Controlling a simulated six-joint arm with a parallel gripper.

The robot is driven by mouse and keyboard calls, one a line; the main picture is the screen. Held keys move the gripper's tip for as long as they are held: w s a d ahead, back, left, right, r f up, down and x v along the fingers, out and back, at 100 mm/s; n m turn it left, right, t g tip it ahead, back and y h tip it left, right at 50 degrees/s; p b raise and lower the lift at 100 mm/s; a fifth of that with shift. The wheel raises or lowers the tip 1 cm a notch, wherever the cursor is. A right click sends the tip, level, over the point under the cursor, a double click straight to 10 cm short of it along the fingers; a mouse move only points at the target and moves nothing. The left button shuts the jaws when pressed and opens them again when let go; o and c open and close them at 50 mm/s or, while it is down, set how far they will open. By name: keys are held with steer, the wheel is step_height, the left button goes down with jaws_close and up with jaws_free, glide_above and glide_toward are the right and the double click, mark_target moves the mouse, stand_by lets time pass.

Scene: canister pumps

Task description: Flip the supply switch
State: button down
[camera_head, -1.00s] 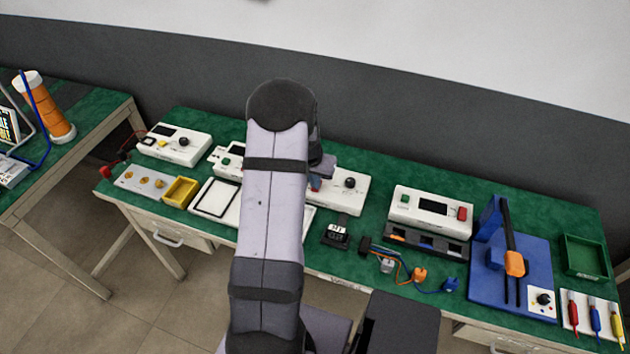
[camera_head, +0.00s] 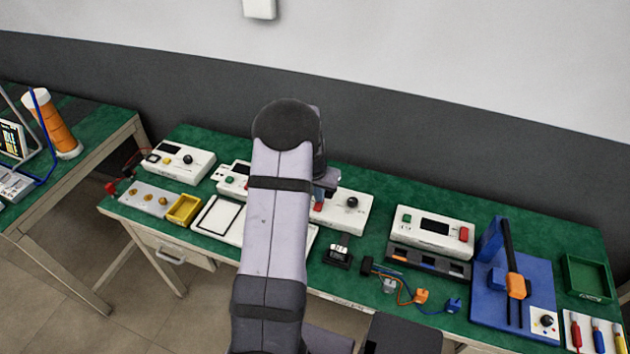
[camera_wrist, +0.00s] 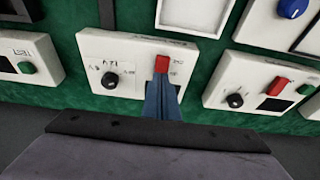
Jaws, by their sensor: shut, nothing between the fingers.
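A white box (camera_head: 346,212) with a black knob stands in the middle of the green bench, partly hidden by my arm in the head view. The box (camera_wrist: 133,49) also shows in the wrist view, with its black knob (camera_wrist: 110,81) and a red switch (camera_wrist: 162,63). My gripper (camera_wrist: 162,82) is shut and empty, its fingertips at the lower edge of the red switch. I cannot tell whether they touch it. In the head view my gripper (camera_head: 325,185) hangs over the box beside my forearm.
A second white unit (camera_head: 432,232) with a green button and a red switch stands to the right. A black module (camera_head: 338,256), orange and blue connectors (camera_head: 420,296) and a blue fixture (camera_head: 513,283) crowd the bench. A yellow tray (camera_head: 184,209) lies at left.

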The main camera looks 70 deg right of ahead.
mark_target(318, 207)
steer(key=v, duration=0.1)
steer(key=p+v, duration=0.1)
steer(key=v, duration=0.1)
steer(key=shift+d+r+p, duration=0.2)
steer(key=shift+d+p, duration=0.05)
steer(key=shift+p, duration=0.1)
steer(key=shift+a+r+b, duration=0.2)
steer(key=shift+b, duration=0.3)
steer(key=a+b+v, duration=0.1)
steer(key=b+v, duration=0.1)
steer(key=v, duration=0.7)
steer(key=shift+a+f, duration=0.2)
steer(key=shift+a, duration=0.05)
